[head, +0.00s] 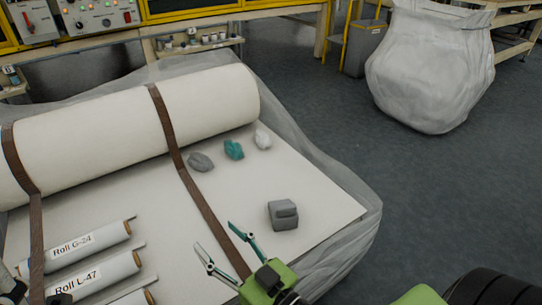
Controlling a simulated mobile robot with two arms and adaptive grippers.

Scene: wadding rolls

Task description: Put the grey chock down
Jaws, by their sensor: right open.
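The grey chock (283,214), a blocky stepped piece, rests on the flat white wadding sheet (240,185) near its right side. My right gripper (215,236), with a green body and thin dark-teal fingers, reaches in from the bottom. Its fingers are spread with nothing between them. It is to the left of the chock and apart from it.
A large white roll (130,125) lies across the back, with brown straps. Grey (201,162), teal (234,149) and white (263,139) lumps lie before it. Labelled rolls (80,242) lie at lower left. A big wrapped bundle (430,65) stands on the floor.

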